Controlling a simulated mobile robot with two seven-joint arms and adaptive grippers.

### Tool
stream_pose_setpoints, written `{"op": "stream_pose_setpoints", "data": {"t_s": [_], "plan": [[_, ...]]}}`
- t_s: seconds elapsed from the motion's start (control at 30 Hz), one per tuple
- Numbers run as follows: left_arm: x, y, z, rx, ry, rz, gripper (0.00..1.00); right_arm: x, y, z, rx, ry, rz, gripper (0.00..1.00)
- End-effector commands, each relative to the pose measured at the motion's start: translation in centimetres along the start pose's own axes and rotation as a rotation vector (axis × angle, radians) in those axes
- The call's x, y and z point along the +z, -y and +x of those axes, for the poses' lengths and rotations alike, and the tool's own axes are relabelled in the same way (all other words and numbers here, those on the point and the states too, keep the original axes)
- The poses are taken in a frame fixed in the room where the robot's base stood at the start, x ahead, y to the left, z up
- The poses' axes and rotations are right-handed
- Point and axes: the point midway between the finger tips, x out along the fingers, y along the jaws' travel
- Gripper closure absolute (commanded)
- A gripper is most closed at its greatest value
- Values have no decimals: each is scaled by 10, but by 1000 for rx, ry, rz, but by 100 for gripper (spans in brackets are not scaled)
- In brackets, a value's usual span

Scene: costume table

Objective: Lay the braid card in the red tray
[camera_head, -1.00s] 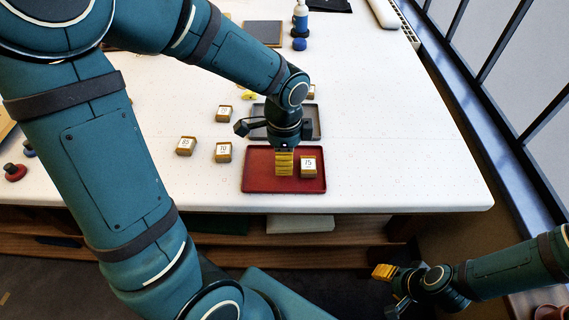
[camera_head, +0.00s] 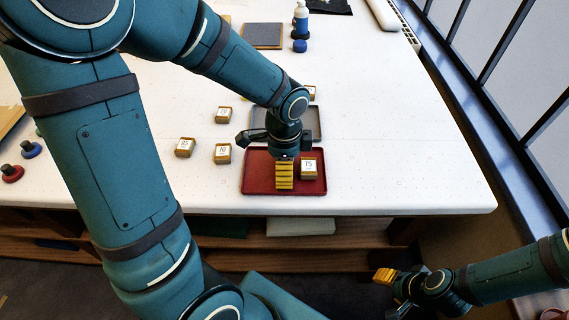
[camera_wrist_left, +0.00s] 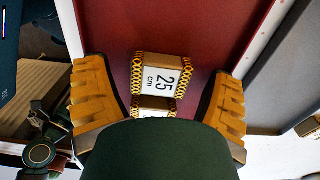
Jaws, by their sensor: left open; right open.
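The red tray (camera_head: 256,183) lies at the table's front edge. In the left wrist view, the tray floor (camera_wrist_left: 110,35) bears a braid card (camera_wrist_left: 160,77) labelled 25 cm, with yellow-and-black chain-patterned edges. A second card (camera_wrist_left: 155,104) shows beside it, mostly hidden by my palm. In the head view one labelled card (camera_head: 309,167) is seen in the tray's right part. My left gripper (camera_head: 284,178) is open, low over the tray, its ochre fingers (camera_wrist_left: 158,100) on either side of the cards with visible gaps. My right gripper (camera_head: 391,288) is open and empty, off the table's front.
A grey tray (camera_head: 314,122) lies just behind the red one. Several other cards, such as one (camera_head: 185,147) to the left, stand on the white table. A dark flat square (camera_head: 262,35) and a blue-and-white bottle (camera_head: 301,18) are farther back. The right side is clear.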

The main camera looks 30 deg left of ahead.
Motion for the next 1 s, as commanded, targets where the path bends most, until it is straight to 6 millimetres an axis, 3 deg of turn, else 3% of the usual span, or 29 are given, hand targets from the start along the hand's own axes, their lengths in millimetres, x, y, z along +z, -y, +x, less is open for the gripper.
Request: {"op": "stream_pose_setpoints", "data": {"t_s": [0.17, 0.6, 0.8, 1.0], "plan": [[0, 1, -16, -4, -3, 0, 17, 0, 3, -7, 0, 3, 0, 53], [0, 1, -102, -4, -2, -1, 17, 1, 12, -32, 0, 10, 3, 53], [0, 0, -120, -2, -1, 0, 17, -1, 13, -35, 0, 5, 5, 53], [0, 0, -123, 0, -1, 0, 17, -2, 13, -36, 0, 3, 5, 53]]}}
